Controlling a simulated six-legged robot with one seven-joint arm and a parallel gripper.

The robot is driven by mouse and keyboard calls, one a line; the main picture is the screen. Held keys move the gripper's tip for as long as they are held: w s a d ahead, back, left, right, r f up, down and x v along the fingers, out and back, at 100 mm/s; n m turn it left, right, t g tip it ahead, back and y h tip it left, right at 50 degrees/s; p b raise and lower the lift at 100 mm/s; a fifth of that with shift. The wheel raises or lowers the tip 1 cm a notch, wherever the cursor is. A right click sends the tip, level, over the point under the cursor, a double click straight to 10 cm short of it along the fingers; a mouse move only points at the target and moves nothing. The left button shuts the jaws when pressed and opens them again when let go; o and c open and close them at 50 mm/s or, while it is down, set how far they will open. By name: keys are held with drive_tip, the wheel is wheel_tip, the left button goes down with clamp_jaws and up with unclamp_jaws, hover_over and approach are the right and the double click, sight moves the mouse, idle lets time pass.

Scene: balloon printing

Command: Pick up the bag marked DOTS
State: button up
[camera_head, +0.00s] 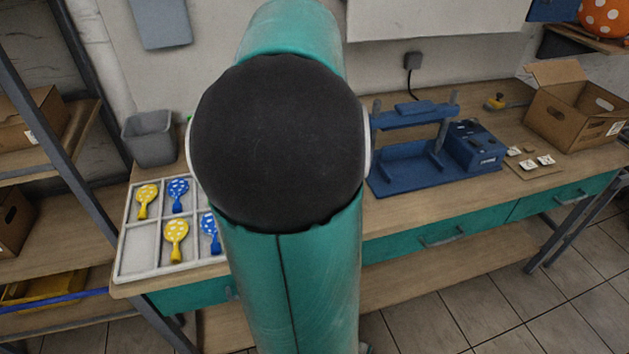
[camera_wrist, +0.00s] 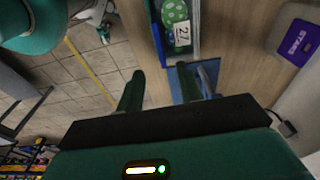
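No marking that reads DOTS can be made out in either view. In the wrist view, a green item with white dots (camera_wrist: 174,12) lies in a grey-rimmed tray at the top, with a white label beside it. My gripper (camera_wrist: 160,70) is open, its two dark green fingers apart with nothing between them. The dotted item lies beyond the fingertips. In the head view my own arm fills the middle and hides my gripper and part of the bench. Small cards with white labels (camera_head: 528,163) lie at the bench's right, too small to read.
A white divided tray (camera_head: 119,269) holds yellow and blue dotted balloons. A grey bin (camera_head: 151,141), a blue press (camera_head: 400,183) and an open cardboard box (camera_head: 570,115) stand on the bench. A purple label reading STARS (camera_wrist: 297,42) shows at right in the wrist view.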

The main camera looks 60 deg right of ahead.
drive_tip(key=f, duration=0.5)
drive_tip(key=s+d+f, duration=0.1)
drive_tip(key=f, duration=0.1)
drive_tip(key=shift+d+f, duration=0.1)
drive_tip(key=shift+f, duration=0.2)
drive_tip(key=shift+s+f, duration=0.3)
drive_tip(key=shift+f, duration=0.2)
drive_tip(key=shift+s+d+f, duration=0.1)
drive_tip(key=shift+d+f, duration=0.05)
drive_tip(key=shift+f, duration=2.35)
clamp_jaws()
